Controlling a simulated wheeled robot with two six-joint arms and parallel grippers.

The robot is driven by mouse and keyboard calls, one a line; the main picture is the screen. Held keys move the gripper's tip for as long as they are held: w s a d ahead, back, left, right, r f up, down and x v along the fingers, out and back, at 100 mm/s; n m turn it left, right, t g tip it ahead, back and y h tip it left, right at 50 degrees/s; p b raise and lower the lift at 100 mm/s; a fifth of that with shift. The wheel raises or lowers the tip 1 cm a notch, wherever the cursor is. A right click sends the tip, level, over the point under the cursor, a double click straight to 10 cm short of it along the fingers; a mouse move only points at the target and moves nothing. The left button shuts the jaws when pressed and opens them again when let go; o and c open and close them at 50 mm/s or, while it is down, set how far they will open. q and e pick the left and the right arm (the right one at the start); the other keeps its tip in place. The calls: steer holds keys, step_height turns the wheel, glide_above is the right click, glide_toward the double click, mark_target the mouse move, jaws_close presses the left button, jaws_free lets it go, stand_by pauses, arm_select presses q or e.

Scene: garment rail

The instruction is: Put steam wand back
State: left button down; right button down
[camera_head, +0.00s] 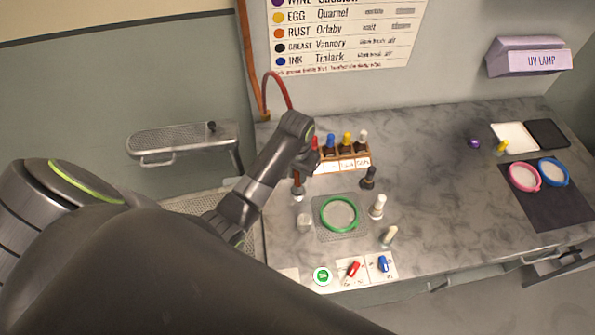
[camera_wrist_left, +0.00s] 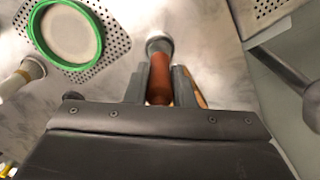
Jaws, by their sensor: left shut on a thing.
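The steam wand (camera_head: 297,187) has a reddish-brown handle and a grey metal head, and hangs head down near the counter's left end. A red hose (camera_head: 275,78) arches up behind it from the wall. My left gripper (camera_head: 304,163) is shut around the handle. In the left wrist view, the wand (camera_wrist_left: 159,78) stands between the two fingers of the left gripper (camera_wrist_left: 160,88), its round head beyond the fingertips. I cannot tell whether the head touches the counter. The wand's holder cannot be made out. My right gripper is out of view.
A wooden rack (camera_head: 345,163) of capped bottles stands just right of the gripper. A green hoop (camera_head: 340,231) on a perforated plate and loose bottles (camera_head: 377,207) are in front. A wall shelf (camera_head: 180,139) is at left. The marble counter (camera_head: 430,170) is clear mid-right.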

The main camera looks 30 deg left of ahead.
arm_select(q)
steer(key=shift+f, duration=0.2)
stand_by(0.5)
steer(key=c, duration=0.8)
jaws_free()
steer(key=shift+c, duration=0.2)
steer(key=shift+r, duration=3.75)
